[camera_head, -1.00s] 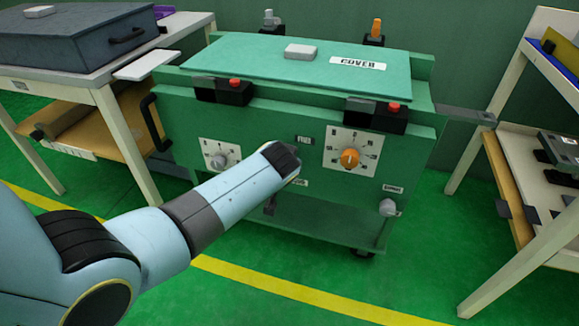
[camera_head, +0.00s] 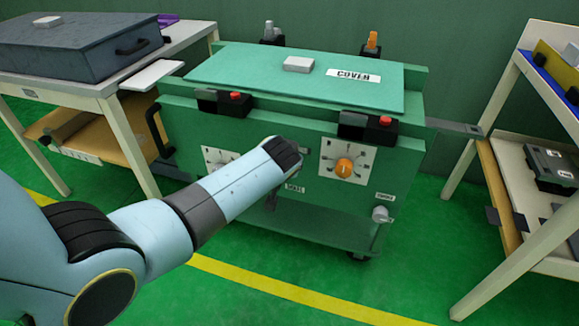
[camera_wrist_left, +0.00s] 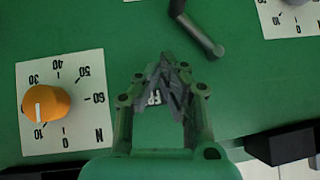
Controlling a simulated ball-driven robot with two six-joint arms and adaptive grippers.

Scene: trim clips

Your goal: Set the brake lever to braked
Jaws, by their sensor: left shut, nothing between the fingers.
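The brake lever is a dark grey crank with a lighter grey end. It shows in the left wrist view (camera_wrist_left: 197,31), near the top, and partly behind my arm in the head view (camera_head: 271,201), low on the green cart's front. My left gripper (camera_wrist_left: 169,72) is shut and empty in front of the panel. Its fingers partly cover a small white label starting "FR". The lever lies beyond the fingertips, slightly right in the wrist view, apart from them. In the head view my left forearm hides the gripper. A small label (camera_head: 293,188) sits near the lever. My right gripper is not in view.
The cart's front carries an orange dial (camera_head: 344,168) on a white scale, a grey knob (camera_head: 380,214) and another dial (camera_head: 216,158). A green cover (camera_head: 300,78) lies on top. A table with a grey case (camera_head: 80,42) stands left, shelving (camera_head: 497,110) right.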

